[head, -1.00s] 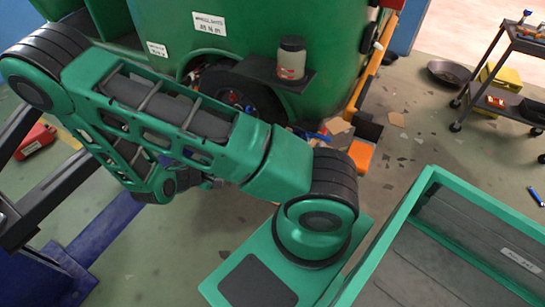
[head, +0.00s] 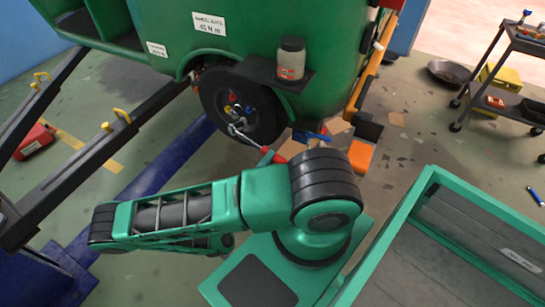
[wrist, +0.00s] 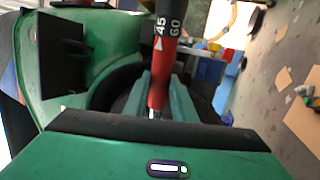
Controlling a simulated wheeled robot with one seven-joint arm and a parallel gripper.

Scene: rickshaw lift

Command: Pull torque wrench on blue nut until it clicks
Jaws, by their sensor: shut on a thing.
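The torque wrench (head: 252,143) has a silver shaft and a red handle. Its shaft end is at the lower part of the wheel hub and its handle points down and right. The blue nut (head: 249,109) shows small among coloured nuts on the hub. I cannot tell which nut the wrench is on. In the wrist view my gripper (wrist: 160,82) is shut on the wrench's red handle (wrist: 163,45), which carries the marks 45 and 60 and a white triangle. In the head view my arm hides the gripper.
The black wheel (head: 270,118) sits under the green rickshaw body (head: 240,50), below a black shelf with a jar (head: 291,58). Dark ramp rails (head: 75,165) lie left. A green-rimmed tray (head: 400,215) is at right. A tool cart (head: 510,95) stands far right.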

